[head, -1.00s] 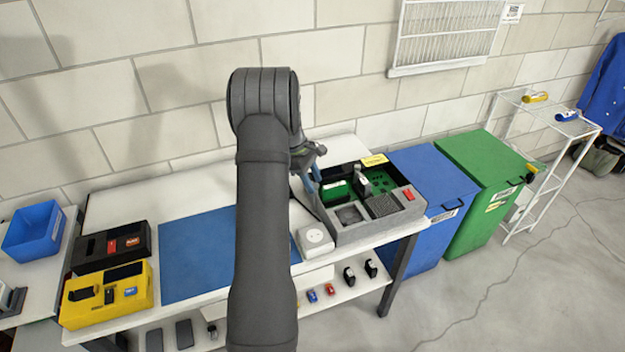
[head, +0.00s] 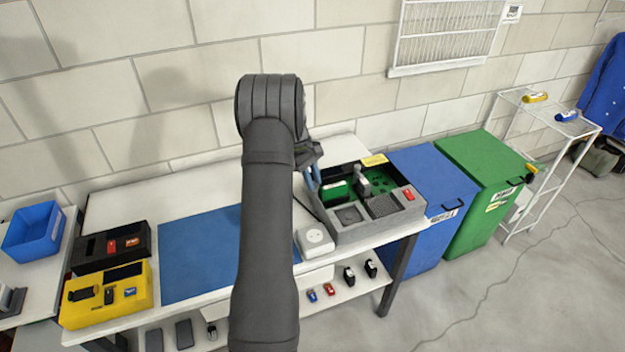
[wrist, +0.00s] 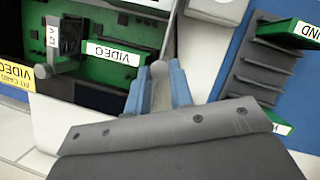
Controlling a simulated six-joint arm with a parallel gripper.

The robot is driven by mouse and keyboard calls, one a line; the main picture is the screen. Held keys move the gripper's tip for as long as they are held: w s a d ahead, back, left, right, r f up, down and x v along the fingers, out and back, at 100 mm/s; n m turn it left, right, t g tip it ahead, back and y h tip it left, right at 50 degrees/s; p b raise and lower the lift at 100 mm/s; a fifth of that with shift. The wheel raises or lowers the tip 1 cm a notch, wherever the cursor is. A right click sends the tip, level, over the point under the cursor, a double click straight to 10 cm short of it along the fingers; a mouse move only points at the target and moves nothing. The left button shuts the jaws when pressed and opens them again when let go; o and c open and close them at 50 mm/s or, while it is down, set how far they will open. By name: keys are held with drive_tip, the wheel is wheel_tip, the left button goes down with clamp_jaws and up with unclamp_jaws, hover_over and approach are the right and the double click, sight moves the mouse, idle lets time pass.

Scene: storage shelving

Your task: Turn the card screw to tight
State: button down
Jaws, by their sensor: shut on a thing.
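My gripper (wrist: 160,88) has two blue fingers, closed around a small grey round-topped piece (wrist: 159,72), which looks like the card screw. It sits right beside the end of the green card labelled VIDEO (wrist: 117,53) in the wrist view. In the head view my gripper (head: 312,179) is at the left side of the open grey case (head: 350,236), by the green card (head: 335,192). How far the screw is turned cannot be seen.
A black block (wrist: 66,40) stands by the card inside the case. A white round-topped box (head: 315,240) sits in front of the case. A blue mat (head: 200,255) lies left of my arm.

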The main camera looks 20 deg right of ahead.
drive_tip(key=m+y, duration=0.1)
drive_tip(key=m, duration=0.4)
drive_tip(key=m+y, duration=0.1)
drive_tip(key=m, duration=0.1)
drive_tip(key=shift+d+g+y, duration=0.3)
drive_tip(key=m+y, duration=0.1)
drive_tip(key=m, duration=0.3)
drive_tip(key=shift+d, duration=0.15)
drive_tip(key=shift+d+m+t+y, duration=0.1)
drive_tip(key=shift+m+t+y, duration=0.55)
drive_tip(key=shift+m, duration=1.15)
drive_tip(key=c, duration=1.3)
unclamp_jaws()
drive_tip(key=v, duration=1.2)
drive_tip(key=shift+d, duration=0.15)
